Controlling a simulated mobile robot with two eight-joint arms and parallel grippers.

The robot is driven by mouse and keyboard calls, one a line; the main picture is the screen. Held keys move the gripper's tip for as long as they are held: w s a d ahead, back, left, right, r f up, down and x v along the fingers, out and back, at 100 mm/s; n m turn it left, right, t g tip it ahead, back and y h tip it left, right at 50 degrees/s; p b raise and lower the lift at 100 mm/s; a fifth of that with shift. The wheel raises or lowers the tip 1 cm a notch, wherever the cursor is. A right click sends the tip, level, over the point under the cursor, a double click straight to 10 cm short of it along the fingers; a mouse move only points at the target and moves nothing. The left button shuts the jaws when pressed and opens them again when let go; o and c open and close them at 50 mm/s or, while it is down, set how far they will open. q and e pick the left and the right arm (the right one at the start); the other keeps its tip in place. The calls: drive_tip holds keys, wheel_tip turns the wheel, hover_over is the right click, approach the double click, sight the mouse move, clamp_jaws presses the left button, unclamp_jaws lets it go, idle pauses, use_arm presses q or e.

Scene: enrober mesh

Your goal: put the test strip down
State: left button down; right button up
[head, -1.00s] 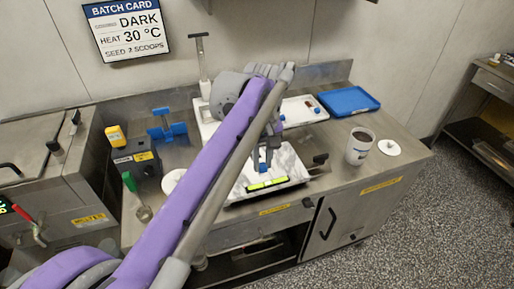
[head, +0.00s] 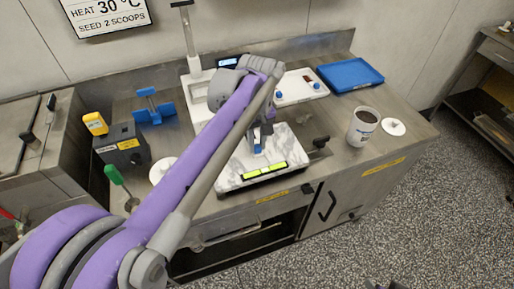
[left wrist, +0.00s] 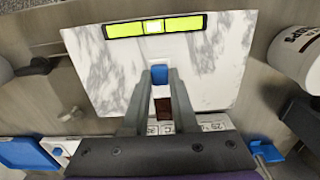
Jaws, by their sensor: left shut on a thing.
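My left gripper (head: 258,146) is over the white marble slab (head: 228,181), pointing down at it. It is shut on a small blue piece, which I take to be the test strip (left wrist: 160,74). In the left wrist view the piece sits between the fingertips, and the marble slab (left wrist: 215,70) lies beneath. I cannot tell whether the strip touches the slab. A brown patch (left wrist: 163,108) shows between the fingers; I cannot tell whether it belongs to the strip. A yellow-green display bar (head: 264,171) runs along the slab's front edge. A dark shape at the head view's bottom edge may be my right gripper (head: 385,285).
A white cup of dark contents (head: 363,125) and a white lid (head: 393,127) stand right of the slab. A blue tray (head: 350,74) and a white panel (head: 302,87) lie behind. A dark box (head: 121,148) and blue stand (head: 153,108) are left. Bare counter shows at right.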

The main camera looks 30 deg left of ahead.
sight(257, 146)
use_arm(q)
drive_tip(key=shift+f, duration=1.25)
drive_tip(key=shift+f, duration=0.1)
drive_tip(key=shift+f, duration=0.15)
drive_tip(key=c, duration=0.7)
unclamp_jaws()
wheel_tip(257, 146, up, 13)
drive_tip(key=p, duration=0.1)
drive_tip(key=shift+f, duration=0.2)
